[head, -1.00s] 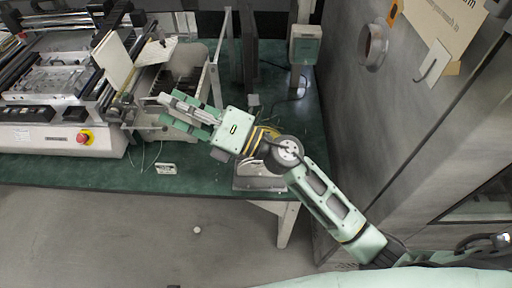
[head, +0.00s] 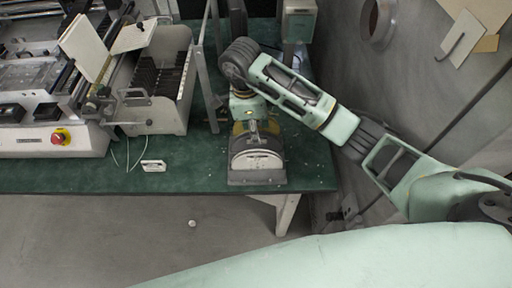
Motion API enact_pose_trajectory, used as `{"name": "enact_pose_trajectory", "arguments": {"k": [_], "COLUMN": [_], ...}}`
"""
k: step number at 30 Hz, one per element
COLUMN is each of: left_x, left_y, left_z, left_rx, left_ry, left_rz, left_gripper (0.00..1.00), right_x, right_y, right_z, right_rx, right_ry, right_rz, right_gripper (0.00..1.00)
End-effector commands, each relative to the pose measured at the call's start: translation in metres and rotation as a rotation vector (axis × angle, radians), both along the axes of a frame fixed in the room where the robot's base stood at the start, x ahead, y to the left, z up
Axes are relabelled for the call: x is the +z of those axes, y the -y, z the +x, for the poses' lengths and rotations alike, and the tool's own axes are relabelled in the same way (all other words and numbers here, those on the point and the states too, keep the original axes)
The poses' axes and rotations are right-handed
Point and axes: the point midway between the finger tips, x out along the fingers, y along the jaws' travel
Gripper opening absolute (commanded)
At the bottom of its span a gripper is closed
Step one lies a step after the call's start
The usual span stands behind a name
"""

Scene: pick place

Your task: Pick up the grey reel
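A grey, rounded, reel-like thing (head: 257,158) stands near the front edge of the green table, on a flat grey base, with yellow and green parts behind its top. I take it for the grey reel, though I cannot be sure. My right arm reaches in from the right, and its wrist bends down just behind this thing. My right gripper (head: 246,108) is mostly hidden below the wrist, close to the top of the reel-like thing. Its fingers do not show clearly, and I cannot tell whether they touch anything. My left gripper is not in view.
The green table (head: 200,178) is bare to the left of the reel-like thing, except for a small white piece (head: 153,166). A machine (head: 50,125) with a red button and a slotted metal box (head: 165,85) fill the left. A grey cabinet wall (head: 400,70) stands on the right.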

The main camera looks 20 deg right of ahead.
Motion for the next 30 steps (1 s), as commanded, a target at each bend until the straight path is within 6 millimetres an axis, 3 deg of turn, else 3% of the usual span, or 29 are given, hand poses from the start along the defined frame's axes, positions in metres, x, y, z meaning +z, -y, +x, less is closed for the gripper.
{"name": "enact_pose_trajectory", "arguments": {"k": [15,23,30], "left_x": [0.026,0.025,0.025], "left_y": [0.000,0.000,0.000], "left_z": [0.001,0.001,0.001], "left_rx": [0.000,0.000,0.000], "left_ry": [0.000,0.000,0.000], "left_rz": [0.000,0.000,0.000], "left_gripper": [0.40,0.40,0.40], "right_x": [-0.063,-0.068,-0.067], "right_y": [0.009,0.009,0.009], "right_z": [-0.004,-0.003,-0.003], "right_rx": [0.001,0.001,0.001], "right_ry": [-0.003,-0.001,-0.001], "right_rz": [0.004,0.003,0.003], "right_gripper": [0.37,0.37,0.17]}}
